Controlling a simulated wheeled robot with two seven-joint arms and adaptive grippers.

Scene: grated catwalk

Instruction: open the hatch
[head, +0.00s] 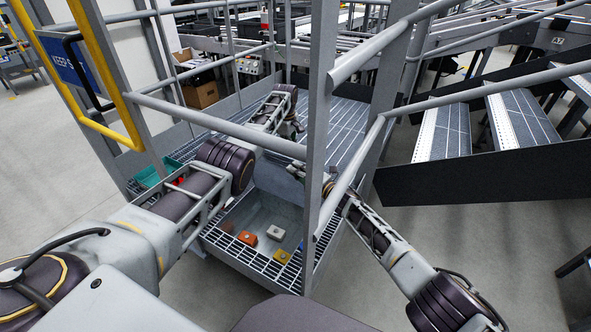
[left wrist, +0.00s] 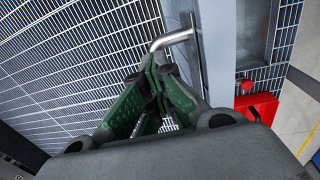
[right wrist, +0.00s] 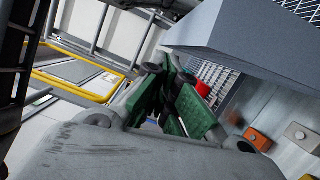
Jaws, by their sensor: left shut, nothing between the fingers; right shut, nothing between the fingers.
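The hatch lid (head: 280,182) is a pale grey panel. It appears raised on edge at the far side of an open recess (head: 254,213) in the grating. In the right wrist view the lid (right wrist: 240,32) looks like a thick grey slab above the fingers. A bent metal handle (left wrist: 172,40) shows in the left wrist view, just beyond my left gripper (left wrist: 156,78); I cannot tell whether they touch. My left gripper is shut and empty. My right gripper (head: 302,169) is shut and empty near the lid, partly hidden by the railing.
A green bin (head: 150,177) and a red object (left wrist: 257,106) are on the left. Grey railings and a post (head: 322,110) stand between my arms; a yellow gate (head: 105,75) is left.

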